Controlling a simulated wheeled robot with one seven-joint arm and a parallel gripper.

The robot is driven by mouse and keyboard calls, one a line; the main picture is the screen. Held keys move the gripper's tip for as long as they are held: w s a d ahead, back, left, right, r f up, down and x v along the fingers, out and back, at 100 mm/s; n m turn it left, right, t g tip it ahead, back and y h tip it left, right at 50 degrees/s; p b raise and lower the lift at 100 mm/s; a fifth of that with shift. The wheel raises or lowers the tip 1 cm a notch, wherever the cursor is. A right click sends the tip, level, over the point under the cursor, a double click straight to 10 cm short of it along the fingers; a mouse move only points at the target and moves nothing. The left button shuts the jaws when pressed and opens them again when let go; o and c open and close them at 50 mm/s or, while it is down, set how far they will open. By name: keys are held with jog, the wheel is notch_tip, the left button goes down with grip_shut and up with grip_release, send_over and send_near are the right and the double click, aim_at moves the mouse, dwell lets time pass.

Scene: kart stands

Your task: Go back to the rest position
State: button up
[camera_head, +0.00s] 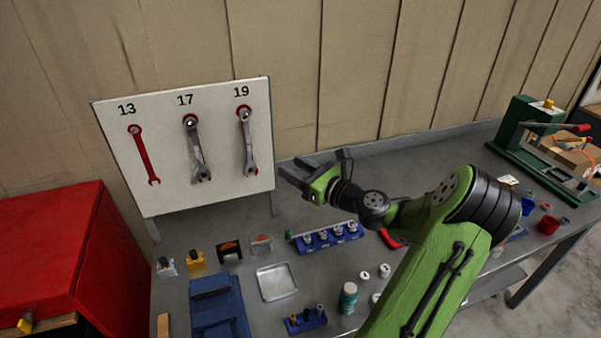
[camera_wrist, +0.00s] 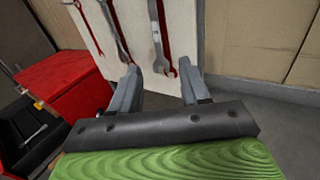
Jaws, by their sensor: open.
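My gripper (camera_head: 302,177) is in front of the lower right edge of the white tool board (camera_head: 155,118), apart from it. Its two grey fingers are spread with nothing between them; they also show in the wrist view (camera_wrist: 158,92). My green arm reaches in from the lower right of the head view. On the board, a wrench (camera_head: 197,150) hangs under 17 and a wrench (camera_head: 248,143) hangs under 19. Under 13 only a red wrench outline (camera_head: 144,157) shows.
Below the gripper on the grey bench stand a blue socket rack (camera_head: 327,238), a metal tray (camera_head: 276,282), a blue case (camera_head: 218,305) and a teal can (camera_head: 348,297). A red cabinet (camera_head: 50,240) is at left. A green press (camera_head: 540,145) stands at right.

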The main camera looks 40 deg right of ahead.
jog(key=shift+s, duration=0.85)
jog(key=w+a+f+n+g+y, duration=0.1)
jog(key=a+f+n+g+y, duration=0.1)
jog(key=a+n+g, duration=0.55)
jog(key=w+a+f+n+g+y, duration=0.1)
jog(key=a+f+n+g, duration=0.15)
jog(key=a+n, duration=0.9)
jog(key=s+a+r+n+h, duration=0.1)
jog(key=s+a+n, duration=0.2)
jog(key=s+n, duration=0.2)
jog(key=s+a+r+n+g+h, duration=0.1)
jog(key=s+a+r+n, duration=0.1)
jog(key=s+n, duration=0.3)
jog(key=s+a+r+n+g+h, duration=0.1)
jog(key=s+a+n, duration=0.3)
jog(key=s, duration=0.6)
jog(key=shift+s+r+n+h, duration=0.3)
jog(key=shift+r+n+h, duration=0.3)
jog(key=shift+n, duration=0.5)
